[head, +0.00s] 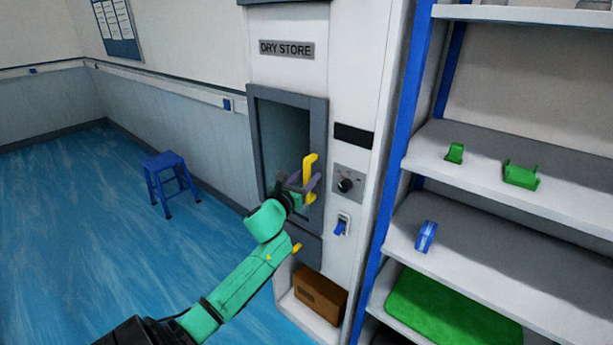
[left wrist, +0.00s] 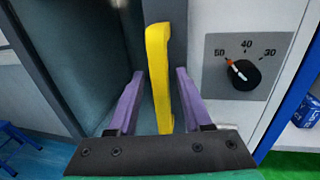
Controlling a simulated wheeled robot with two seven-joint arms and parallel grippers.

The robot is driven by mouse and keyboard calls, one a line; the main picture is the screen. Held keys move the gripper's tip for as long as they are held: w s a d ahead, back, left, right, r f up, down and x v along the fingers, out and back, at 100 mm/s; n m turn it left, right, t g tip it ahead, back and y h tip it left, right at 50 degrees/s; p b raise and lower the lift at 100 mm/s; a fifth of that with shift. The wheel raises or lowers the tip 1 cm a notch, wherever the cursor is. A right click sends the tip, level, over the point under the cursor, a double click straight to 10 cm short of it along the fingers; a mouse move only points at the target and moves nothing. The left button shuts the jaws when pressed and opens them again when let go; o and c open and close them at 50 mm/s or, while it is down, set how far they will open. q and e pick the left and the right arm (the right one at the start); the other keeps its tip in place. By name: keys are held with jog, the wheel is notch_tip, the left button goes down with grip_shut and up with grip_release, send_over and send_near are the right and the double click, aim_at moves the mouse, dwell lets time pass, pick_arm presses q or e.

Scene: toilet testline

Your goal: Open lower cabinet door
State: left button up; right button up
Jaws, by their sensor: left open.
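The white cabinet marked DRY STORE (head: 286,49) has a grey-framed door (head: 287,125) with a dark panel. An upright yellow handle (head: 310,170) is on its right side. A second, small yellow piece (head: 296,248) shows lower down, at a grey panel partly hidden by my left arm. My left gripper (head: 303,181) is at the upper handle. In the left wrist view, its purple fingers (left wrist: 158,88) stand open on either side of the yellow handle (left wrist: 158,70). I cannot tell whether they touch it. My right gripper is not in view.
A dial (head: 346,185) and a blue switch (head: 341,226) are right of the door. A brown box (head: 320,292) sits in the low opening. Blue-framed shelves (head: 470,150) stand close on the right. A blue stool (head: 169,176) is at left; the floor there is clear.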

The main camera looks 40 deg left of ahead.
pick_arm(q)
grip_shut()
dwell(1.4)
